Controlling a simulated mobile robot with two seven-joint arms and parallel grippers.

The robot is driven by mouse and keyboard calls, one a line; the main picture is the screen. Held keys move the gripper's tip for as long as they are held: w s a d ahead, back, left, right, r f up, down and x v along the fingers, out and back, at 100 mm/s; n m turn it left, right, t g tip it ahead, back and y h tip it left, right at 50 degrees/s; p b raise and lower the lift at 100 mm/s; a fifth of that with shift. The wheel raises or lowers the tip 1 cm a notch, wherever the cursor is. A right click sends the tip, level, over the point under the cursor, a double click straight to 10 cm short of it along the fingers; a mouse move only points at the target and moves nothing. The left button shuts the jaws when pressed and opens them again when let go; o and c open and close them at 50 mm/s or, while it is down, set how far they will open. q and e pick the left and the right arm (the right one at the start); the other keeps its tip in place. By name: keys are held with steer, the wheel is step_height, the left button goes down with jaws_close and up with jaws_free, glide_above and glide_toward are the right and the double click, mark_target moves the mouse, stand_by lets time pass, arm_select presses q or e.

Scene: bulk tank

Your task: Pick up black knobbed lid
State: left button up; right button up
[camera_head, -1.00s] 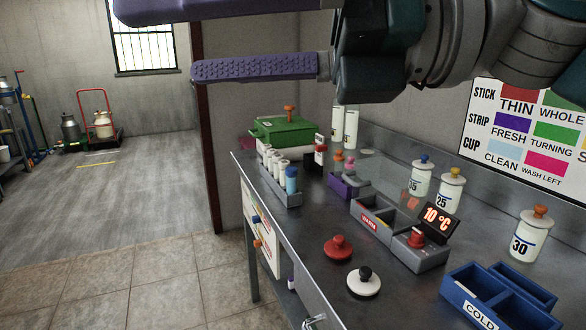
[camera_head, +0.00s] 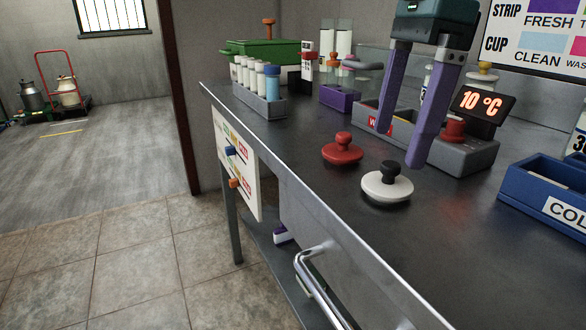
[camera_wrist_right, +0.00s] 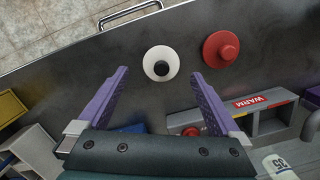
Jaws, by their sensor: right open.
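The black knobbed lid is a white disc with a black knob (camera_head: 388,187), lying flat on the grey counter near its front edge. It also shows in the right wrist view (camera_wrist_right: 161,63), ahead of the fingertips and between their lines. My right gripper (camera_head: 402,148) is open and empty, its purple fingers pointing down above the counter, behind the lid. In the right wrist view its fingers (camera_wrist_right: 159,77) are wide apart, and neither touches the lid. A red lid with a red knob (camera_head: 342,149) lies just left of the black-knobbed one. My left gripper is not in view.
A grey box with a WARM label and a 10 °C display (camera_head: 481,104) stands behind the lids. A blue COLD tray (camera_head: 540,185) is at right. A vial rack (camera_head: 262,104) and green box (camera_head: 262,50) stand at far left. The counter around the lids is clear.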

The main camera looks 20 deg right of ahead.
mark_target(391, 163)
step_height(391, 163, down, 5)
steer(key=shift+w+a+f+b, duration=0.1)
steer(key=shift+w+b, duration=0.05)
steer(key=shift+b, duration=0.25)
steer(key=shift+c, duration=0.4)
steer(key=c, duration=1.2)
steer(key=shift+o, duration=0.2)
